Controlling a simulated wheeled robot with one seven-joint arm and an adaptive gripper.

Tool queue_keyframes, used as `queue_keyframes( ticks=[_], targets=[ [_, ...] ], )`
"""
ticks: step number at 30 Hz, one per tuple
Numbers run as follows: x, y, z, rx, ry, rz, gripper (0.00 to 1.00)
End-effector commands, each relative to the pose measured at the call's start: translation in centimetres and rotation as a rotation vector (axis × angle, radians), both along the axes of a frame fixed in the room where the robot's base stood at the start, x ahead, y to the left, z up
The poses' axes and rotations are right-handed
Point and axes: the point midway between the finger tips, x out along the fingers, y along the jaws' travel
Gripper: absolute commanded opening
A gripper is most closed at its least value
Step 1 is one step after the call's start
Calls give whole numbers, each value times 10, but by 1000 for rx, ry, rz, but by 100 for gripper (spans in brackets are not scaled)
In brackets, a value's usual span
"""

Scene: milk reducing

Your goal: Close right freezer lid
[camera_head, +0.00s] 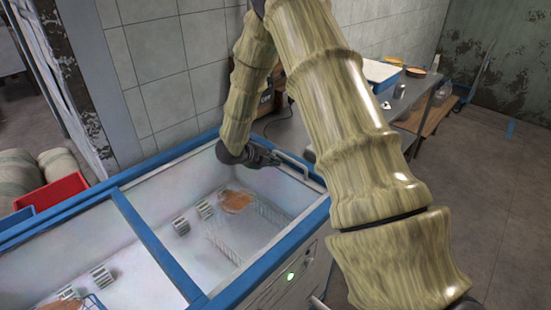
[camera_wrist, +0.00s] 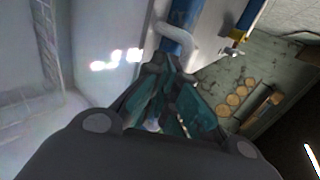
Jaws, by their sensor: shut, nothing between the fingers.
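The chest freezer (camera_head: 200,297) has a blue rim and a blue bar (camera_head: 155,245) across its middle. I look into its right half, where the clear lid pane is hard to make out, so I cannot tell how far it is open. A pale handle (camera_head: 300,168) lies along the right end, inside the blue rim. My gripper (camera_head: 276,158) is low over this end, beside the handle. In the wrist view my gripper (camera_wrist: 168,62) has its fingers together, empty, close to the pale handle (camera_wrist: 180,36). I cannot tell whether they touch.
Inside the freezer are an orange-brown item (camera_head: 235,201), small white racks (camera_head: 181,226) and a wire basket (camera_head: 225,240). A tiled wall (camera_head: 160,60) runs behind it. A table (camera_head: 425,100) with a tray stands beyond the right end. A red crate (camera_head: 52,192) is at left.

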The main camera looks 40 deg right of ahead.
Motion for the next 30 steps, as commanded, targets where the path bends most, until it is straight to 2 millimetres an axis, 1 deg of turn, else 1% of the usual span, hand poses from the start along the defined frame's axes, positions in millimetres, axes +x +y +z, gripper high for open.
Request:
queue_keyframes(
  ticks=[1, 3, 6, 15, 22, 30],
  targets=[
    [0, 10, -4, 0, 1, 2, 0],
    [-1, 23, -6, 0, 1, 3, 0],
    [-2, 36, 8, 0, -3, 3, 0],
    [-5, 78, 39, 1, -2, 4, 0],
    [-7, 95, 53, 1, 0, 2, 0],
    [-8, 99, 57, 1, 1, 2, 0]
  ],
)
